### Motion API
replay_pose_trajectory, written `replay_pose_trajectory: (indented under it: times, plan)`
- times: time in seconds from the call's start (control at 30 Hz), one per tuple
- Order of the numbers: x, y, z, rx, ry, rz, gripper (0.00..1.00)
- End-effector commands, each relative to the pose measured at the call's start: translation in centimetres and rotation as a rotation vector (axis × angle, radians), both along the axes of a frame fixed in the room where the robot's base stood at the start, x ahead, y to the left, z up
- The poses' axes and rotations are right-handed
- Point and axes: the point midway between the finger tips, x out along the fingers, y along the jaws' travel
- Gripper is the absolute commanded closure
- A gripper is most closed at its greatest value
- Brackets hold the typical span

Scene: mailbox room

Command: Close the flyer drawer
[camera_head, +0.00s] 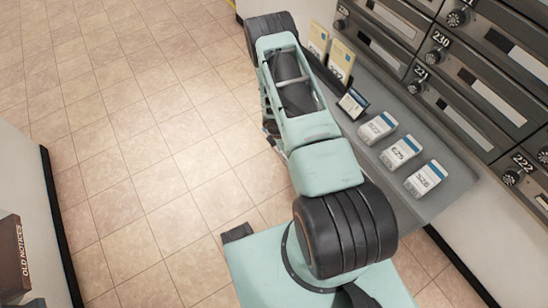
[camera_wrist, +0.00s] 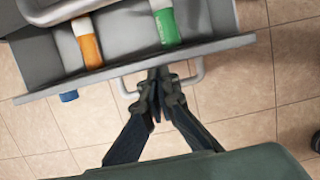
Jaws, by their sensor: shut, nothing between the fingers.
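The flyer drawer (camera_wrist: 125,56) is a grey drawer at the top of the wrist view, standing open with part of its inside showing. Its pale bar handle (camera_wrist: 189,80) juts from the front panel. My gripper (camera_wrist: 159,76) is shut and empty, its fingertips at the drawer front within the handle's span; I cannot tell whether they touch. An orange-and-white tube (camera_wrist: 87,45) and a green-and-white tube (camera_wrist: 166,25) lie in the drawer. In the head view my arm hides the drawer and most of the gripper.
A blue cap-like thing (camera_wrist: 68,97) shows past the drawer front. An "OLD NOTICES" box (camera_head: 14,258) stands at left. The tiled floor is clear.

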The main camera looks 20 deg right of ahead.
Motion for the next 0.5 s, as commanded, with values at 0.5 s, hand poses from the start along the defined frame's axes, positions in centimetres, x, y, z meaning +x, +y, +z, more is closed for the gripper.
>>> replay_pose_trajectory:
  times: [0.5]
  plan:
    - [1.1, -5.4, 0.0, 0.000, -0.001, 0.000, 1.00]
